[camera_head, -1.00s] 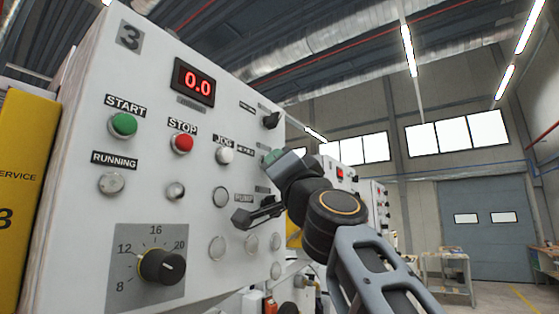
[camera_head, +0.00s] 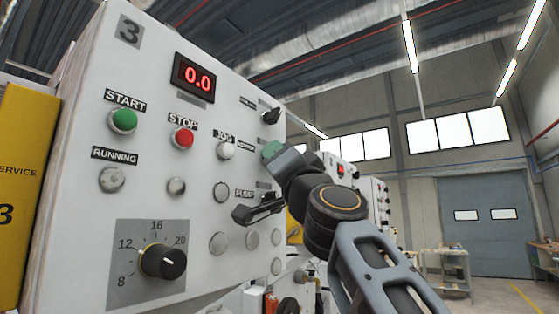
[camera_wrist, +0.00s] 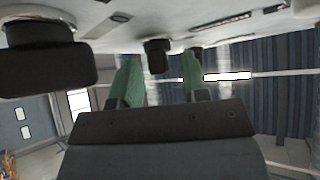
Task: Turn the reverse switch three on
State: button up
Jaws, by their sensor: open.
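The white control panel marked 3 (camera_head: 75,215) fills the left of the head view. My gripper (camera_head: 271,149) is at its right edge, beside a small label that seems to read REVERSE (camera_head: 245,147). The gripper hides the switch there in the head view. In the wrist view, my gripper (camera_wrist: 160,70) is open, its two green fingers apart. A black switch knob (camera_wrist: 157,57), apparently the reverse switch, shows between the fingertips. I cannot tell whether they touch it. Its setting is unclear.
Another black knob (camera_head: 271,117) sits above the gripper. A black switch (camera_head: 258,209) by the PUMP label is just below and looms at left in the wrist view (camera_wrist: 45,55). START (camera_head: 123,121) and STOP (camera_head: 183,138) buttons are farther left.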

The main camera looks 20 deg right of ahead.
jog(key=b+v, duration=0.8)
jog(key=v, duration=0.5)
jog(key=shift+s+f, duration=0.25)
jog(key=shift+f, duration=0.05)
jog(key=w+f+n+g, duration=0.1)
jog(key=w+f+g, duration=0.3)
jog(key=f, duration=0.7)
jog(key=w+f+g+h, duration=0.1)
jog(key=w+f+g, duration=0.3)
jog(key=f, duration=0.7)
jog(key=w+f+n+g, duration=0.1)
jog(key=w+f+g, duration=0.25)
jog(key=f, duration=0.75)
jog(key=s+f+n+g+h, duration=0.1)
jog(key=s+f+g, duration=0.2)
jog(key=f, duration=0.7)
jog(key=s+a+f+n+g+h, duration=0.1)
jog(key=s+f+n+g, duration=0.1)
jog(key=f, duration=0.7)
jog(key=s+f+n+g+h, duration=0.1)
jog(key=s+f+g, duration=0.4)
jog(key=f, duration=0.5)
jog(key=shift+s+a+f, duration=0.15)
jog(key=shift+s+f, duration=0.25)
jog(key=shift+s, duration=0.05)
